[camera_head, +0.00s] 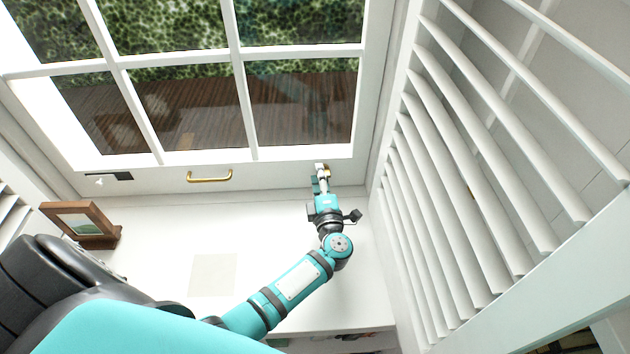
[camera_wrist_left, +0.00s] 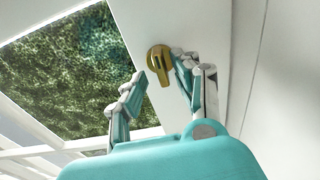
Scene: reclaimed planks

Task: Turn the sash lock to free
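The brass sash lock (camera_wrist_left: 160,62) is on the white window frame in the left wrist view, with a round base and a short lever pointing down in that picture. My left gripper (camera_wrist_left: 157,68) is open, its fingers apart on either side of the lever. The right finger is close to the lock; I cannot tell whether it touches. In the head view my left gripper (camera_head: 320,170) is at the lower right of the window sash, and only a small brass part of the lock (camera_head: 327,171) shows beside the fingers. My right gripper is not in view.
A brass pull handle (camera_head: 209,178) is on the sash's bottom rail. A dark plate with a small white piece (camera_head: 122,176) is at its left end. A wooden picture frame (camera_head: 80,222) stands on the white sill at left. White louvred shutters (camera_head: 450,170) rise close on the right.

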